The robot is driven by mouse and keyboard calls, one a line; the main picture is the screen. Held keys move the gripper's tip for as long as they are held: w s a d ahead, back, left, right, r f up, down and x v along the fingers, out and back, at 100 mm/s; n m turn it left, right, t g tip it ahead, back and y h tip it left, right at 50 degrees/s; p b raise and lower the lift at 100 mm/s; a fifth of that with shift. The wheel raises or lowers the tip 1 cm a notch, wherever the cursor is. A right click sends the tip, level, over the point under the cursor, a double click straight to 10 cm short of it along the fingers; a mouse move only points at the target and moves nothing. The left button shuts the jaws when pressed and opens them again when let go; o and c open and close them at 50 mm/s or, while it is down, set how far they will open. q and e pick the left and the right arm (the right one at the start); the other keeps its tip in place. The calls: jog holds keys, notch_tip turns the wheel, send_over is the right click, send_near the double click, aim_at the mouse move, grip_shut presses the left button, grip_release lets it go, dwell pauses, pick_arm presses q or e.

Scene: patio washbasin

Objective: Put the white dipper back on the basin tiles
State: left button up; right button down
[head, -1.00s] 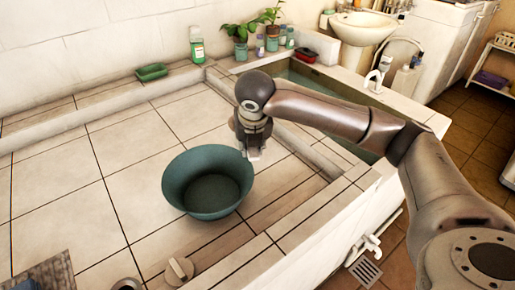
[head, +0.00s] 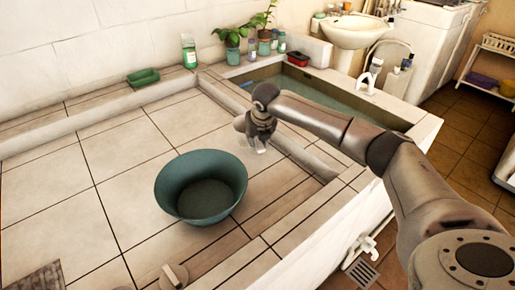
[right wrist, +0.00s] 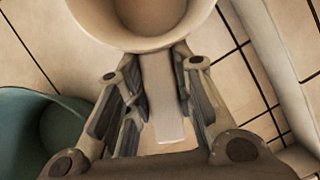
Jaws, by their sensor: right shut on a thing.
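The white dipper (right wrist: 150,28) shows in the right wrist view with its cup at the top and its flat handle (right wrist: 162,95) running down between the fingers. My right gripper (right wrist: 158,100) is shut on that handle. In the head view the right gripper (head: 260,136) holds the dipper low over the basin tiles (head: 130,150), to the right of the green tub. The dipper's pale cup (head: 239,123) is partly hidden behind the gripper; I cannot tell whether it touches the tiles. My left gripper is not in view.
The green tub (head: 201,187) stands on the tiles, just left of the gripper. A raised ledge (head: 305,155) runs close on the right, with a water trough (head: 330,95) beyond. A green soap dish (head: 143,77) and bottle (head: 189,50) stand behind. Tiles at left are clear.

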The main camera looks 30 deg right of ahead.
jog(key=shift+w+d+f, duration=0.35)
jog(key=shift+f, duration=0.3)
notch_tip(320, 180, down, 3)
jog(key=c, duration=1.2)
grip_release()
jog(key=shift+f, duration=0.1)
jog(key=shift+c, duration=0.2)
jog(key=v, duration=1.2)
